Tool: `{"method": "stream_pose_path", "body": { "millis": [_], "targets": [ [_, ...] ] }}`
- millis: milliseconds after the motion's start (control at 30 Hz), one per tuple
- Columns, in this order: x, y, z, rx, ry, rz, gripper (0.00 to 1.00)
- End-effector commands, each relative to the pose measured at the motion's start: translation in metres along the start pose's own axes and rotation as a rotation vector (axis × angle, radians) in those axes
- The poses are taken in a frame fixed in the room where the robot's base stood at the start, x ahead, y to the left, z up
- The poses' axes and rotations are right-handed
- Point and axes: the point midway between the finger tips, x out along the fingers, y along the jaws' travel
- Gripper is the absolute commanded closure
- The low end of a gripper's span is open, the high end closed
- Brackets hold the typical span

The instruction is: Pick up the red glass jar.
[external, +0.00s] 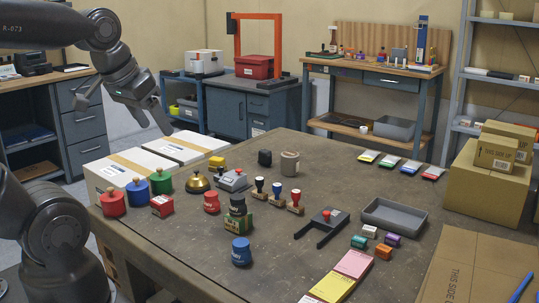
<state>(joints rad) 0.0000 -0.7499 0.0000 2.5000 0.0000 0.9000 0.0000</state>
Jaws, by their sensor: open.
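Two red jar-like things stand on the brown table (330,185). A larger red one with a knobbed top (113,203) is at the table's left corner, and a smaller red one (211,203) stands farther right. I cannot tell which is the glass jar. Both are upright. My gripper (156,122) is open and empty, pointing down above the white boxes behind the table's left edge. It is above and apart from both red things.
Blue (137,191) and green (160,182) knobbed containers stand beside the larger red one. A red box (162,206), brass bell (197,182), dark jar (238,204), blue jar (241,252) and several stamps (277,192) are close by. A grey tray (394,216) lies right.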

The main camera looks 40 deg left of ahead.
Motion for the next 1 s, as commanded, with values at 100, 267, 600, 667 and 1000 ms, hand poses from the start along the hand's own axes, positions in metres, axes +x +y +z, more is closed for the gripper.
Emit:
{"method": "stream_pose_path", "body": {
  "millis": [100, 267, 600, 667, 1000],
  "targets": [
    [0.0, 0.0, 0.0, 0.0, 0.0, 0.0, 0.38],
    [0.0, 0.0, 0.0, 0.0, 0.0, 0.0, 0.38],
    [0.0, 0.0, 0.0, 0.0, 0.0, 0.0, 0.33],
    [0.0, 0.0, 0.0, 0.0, 0.0, 0.0, 0.33],
    [0.025, -0.009, -0.032, 0.013, -0.082, -0.012, 0.33]
  ]
}}
